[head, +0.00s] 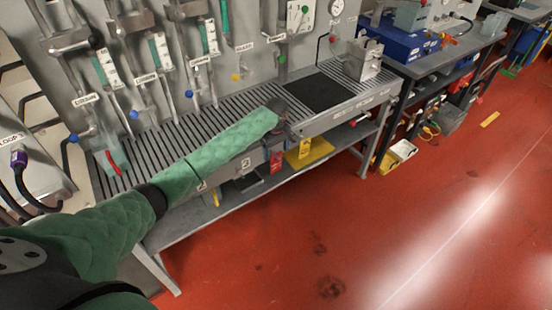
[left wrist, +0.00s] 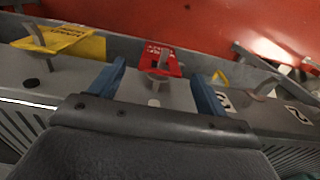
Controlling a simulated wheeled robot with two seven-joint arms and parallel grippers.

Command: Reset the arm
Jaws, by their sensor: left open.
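My left arm, in a green quilted sleeve, reaches from the lower left of the head view to the front edge of the slatted bench. My left gripper (head: 284,128) is at that edge, its fingers mostly hidden in the head view. In the left wrist view the gripper (left wrist: 158,80) shows two blue fingers, spread apart. A metal hook (left wrist: 158,62) with a red tag (left wrist: 164,54) shows between and beyond them. I cannot tell whether the fingers touch the hook, but they are not closed on it. My right gripper is not in view.
The slatted bench (head: 206,121) stands against a grey panel with valves and gauges. A yellow tag (head: 310,152) hangs from its front edge, right of the gripper. A metal block (head: 366,59) stands at its right end. The red floor (head: 300,240) in front is clear.

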